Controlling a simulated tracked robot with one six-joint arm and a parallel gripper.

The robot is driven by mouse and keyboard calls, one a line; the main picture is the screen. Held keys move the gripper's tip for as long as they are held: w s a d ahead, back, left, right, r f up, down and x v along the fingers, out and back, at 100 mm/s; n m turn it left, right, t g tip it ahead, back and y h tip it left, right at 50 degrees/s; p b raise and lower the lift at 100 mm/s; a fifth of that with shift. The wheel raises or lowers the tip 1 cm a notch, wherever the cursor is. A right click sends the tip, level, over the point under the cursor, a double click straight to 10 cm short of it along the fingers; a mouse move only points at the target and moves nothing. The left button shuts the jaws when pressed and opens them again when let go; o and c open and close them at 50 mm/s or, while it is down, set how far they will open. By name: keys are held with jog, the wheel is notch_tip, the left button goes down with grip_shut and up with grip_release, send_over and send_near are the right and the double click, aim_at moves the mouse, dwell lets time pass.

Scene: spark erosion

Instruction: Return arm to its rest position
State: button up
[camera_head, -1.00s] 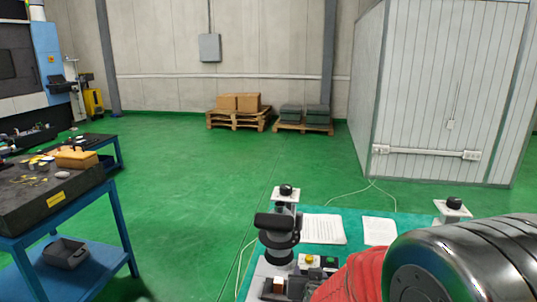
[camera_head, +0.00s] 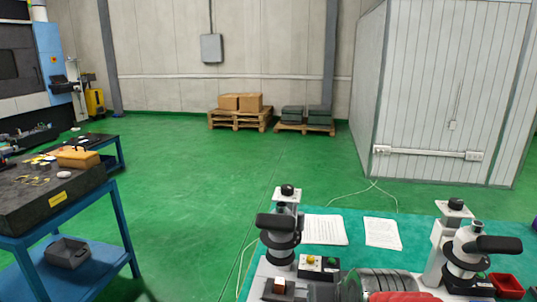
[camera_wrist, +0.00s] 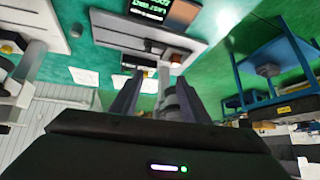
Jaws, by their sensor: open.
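My arm (camera_head: 385,287) shows only as a dark ribbed joint and a red part at the bottom edge of the head view, low in front of the teal table (camera_head: 352,257). My gripper (camera_wrist: 157,88) is in the wrist view, with its two dark fingers apart. A grey upright device (camera_wrist: 172,98) shows beyond and between the fingers; I see nothing held. The gripper itself is not visible in the head view.
Two grey devices with black handles, one left (camera_head: 280,238) and one right (camera_head: 470,262), stand on the teal table with paper sheets (camera_head: 325,229). A red tray (camera_head: 505,286) is at the right. A blue workbench (camera_head: 118,225) stands left; green floor between is clear.

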jog(key=s+d+r+g+h, duration=0.1)
jog(key=s+d+r+g, duration=0.1)
jog(key=s, duration=1.1)
jog(key=shift+d+r, duration=0.15)
jog(key=shift+d, duration=0.4)
